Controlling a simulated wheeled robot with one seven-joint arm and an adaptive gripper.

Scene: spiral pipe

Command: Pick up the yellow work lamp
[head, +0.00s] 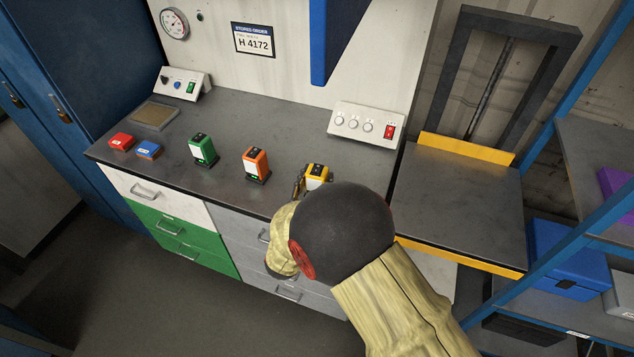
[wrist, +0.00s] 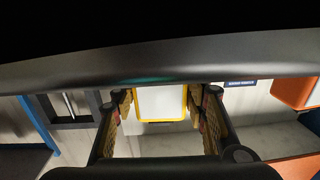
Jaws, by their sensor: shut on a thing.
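The yellow work lamp (head: 317,174) stands at the front right of the grey worktop in the head view, partly hidden by my arm. In the wrist view the yellow work lamp (wrist: 160,102) shows a white panel in a yellow frame, between my fingers. My gripper (wrist: 160,108) is shut on it, with one finger at each side. In the head view only a bit of my gripper (head: 299,184) shows, at the lamp's left side. I cannot tell whether the lamp's base touches the worktop.
An orange lamp (head: 256,164) and a green lamp (head: 203,150) stand to the left on the worktop (head: 290,130). Red (head: 121,141) and blue (head: 149,149) boxes lie farther left. A white switch box (head: 362,125) stands behind. A blue shelf rack (head: 590,220) is at the right.

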